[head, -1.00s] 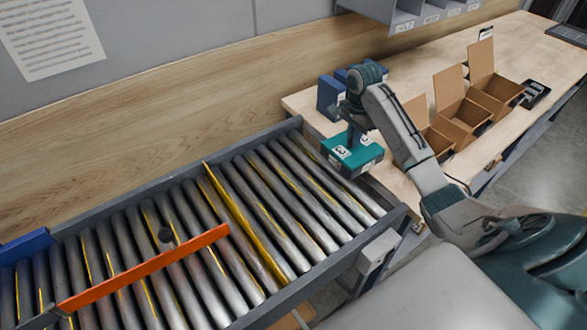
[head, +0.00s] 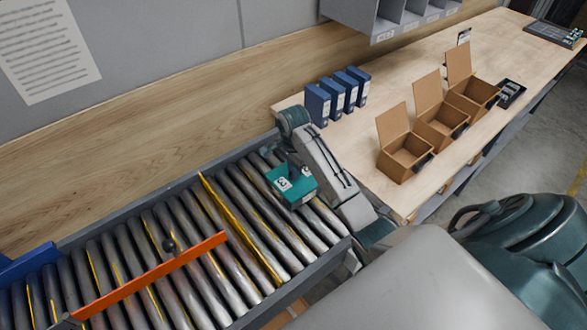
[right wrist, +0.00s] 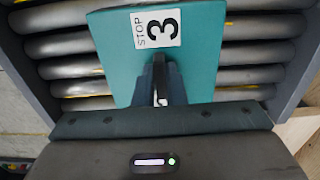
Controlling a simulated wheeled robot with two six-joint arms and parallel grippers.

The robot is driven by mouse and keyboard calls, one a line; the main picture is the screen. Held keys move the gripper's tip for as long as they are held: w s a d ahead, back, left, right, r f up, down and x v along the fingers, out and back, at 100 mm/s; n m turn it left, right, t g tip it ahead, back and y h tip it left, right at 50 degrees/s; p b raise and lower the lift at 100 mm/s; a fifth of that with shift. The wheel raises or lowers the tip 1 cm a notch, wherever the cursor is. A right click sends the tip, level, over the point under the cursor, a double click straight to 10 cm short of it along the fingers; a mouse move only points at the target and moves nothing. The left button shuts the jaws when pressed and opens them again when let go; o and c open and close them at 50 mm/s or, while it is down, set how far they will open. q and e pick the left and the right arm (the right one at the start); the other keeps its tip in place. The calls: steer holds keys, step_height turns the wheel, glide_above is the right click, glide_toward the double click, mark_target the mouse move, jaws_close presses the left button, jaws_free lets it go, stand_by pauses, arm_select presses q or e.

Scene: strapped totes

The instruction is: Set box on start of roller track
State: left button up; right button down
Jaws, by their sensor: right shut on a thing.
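The box is teal with a white label reading "STOP 3" (right wrist: 205,50); in the head view the box (head: 298,190) is over the right end of the roller track (head: 215,255). My right gripper (right wrist: 161,95) is shut on the box, with its fingers at the box's near part in the right wrist view. In the head view the right gripper (head: 293,170) is partly hidden by its own arm. Rollers show around the box, but I cannot tell whether it touches them. My left gripper is not in view.
An orange bar (head: 150,277) crosses the track at the left. A wooden bench (head: 365,140) to the right holds several blue binders (head: 338,92) and open cardboard boxes (head: 405,155). A grey shelf unit (head: 390,18) is above. The rollers between bar and box are clear.

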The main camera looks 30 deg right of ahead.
steer(key=shift+f, duration=0.65)
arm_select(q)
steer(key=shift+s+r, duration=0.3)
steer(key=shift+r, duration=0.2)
arm_select(e)
steer(key=shift+f, duration=0.1)
steer(key=shift+f, duration=0.15)
steer(key=c, duration=1.5)
jaws_free()
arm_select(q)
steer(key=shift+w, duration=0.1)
